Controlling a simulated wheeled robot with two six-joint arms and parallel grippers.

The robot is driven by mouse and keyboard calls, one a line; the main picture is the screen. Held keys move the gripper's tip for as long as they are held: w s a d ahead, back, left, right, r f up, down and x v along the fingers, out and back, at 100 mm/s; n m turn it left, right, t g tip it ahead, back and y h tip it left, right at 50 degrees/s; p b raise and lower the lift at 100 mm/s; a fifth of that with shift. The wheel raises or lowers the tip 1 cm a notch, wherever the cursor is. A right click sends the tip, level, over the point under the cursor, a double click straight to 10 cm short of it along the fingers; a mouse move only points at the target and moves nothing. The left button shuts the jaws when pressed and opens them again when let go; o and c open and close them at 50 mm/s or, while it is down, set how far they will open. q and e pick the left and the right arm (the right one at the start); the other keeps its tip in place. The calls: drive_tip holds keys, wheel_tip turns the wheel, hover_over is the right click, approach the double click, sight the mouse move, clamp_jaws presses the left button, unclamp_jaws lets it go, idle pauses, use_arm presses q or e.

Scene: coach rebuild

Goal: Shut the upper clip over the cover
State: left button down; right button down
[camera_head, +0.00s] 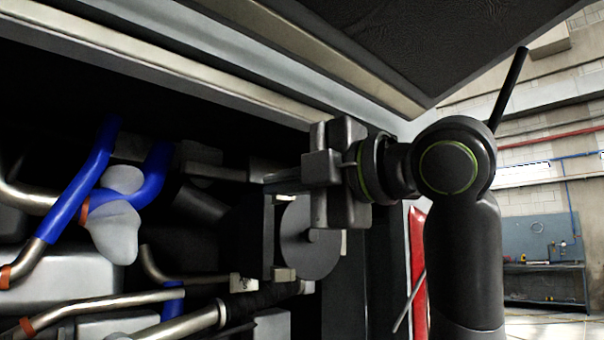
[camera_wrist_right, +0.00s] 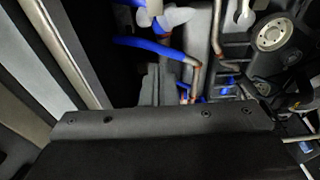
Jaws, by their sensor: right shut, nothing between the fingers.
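The round dark grey cover (camera_head: 312,240) sits on a dark housing (camera_head: 250,232) in the open engine bay in the head view. A small pale upper clip (camera_head: 286,197) shows at the cover's top edge, partly hidden by my right gripper; I cannot tell its angle. A pale lower clip (camera_head: 284,274) is at the bottom edge. My right gripper (camera_head: 272,183) reaches in from the right, shut and empty, its fingertips just above the upper clip; contact is unclear. In the right wrist view its dark body fills the bottom, and I cannot make out the cover. My left gripper is out of view.
Blue hoses (camera_head: 80,190) and metal pipes (camera_head: 105,305) fill the bay at left. A raised dark hatch (camera_head: 400,40) hangs above my right arm. The bay's right frame post (camera_head: 345,290) stands close beside the cover. A workbench (camera_head: 545,268) is far right.

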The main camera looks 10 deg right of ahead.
sight(276, 197)
drive_tip(key=w+p, duration=0.1)
drive_tip(key=w, duration=0.3)
drive_tip(key=w+p, duration=0.1)
drive_tip(key=shift+w+a+p, duration=0.3)
drive_tip(key=shift+w+a, duration=0.05)
drive_tip(key=shift+w, duration=0.05)
drive_tip(key=shift+d, duration=0.1)
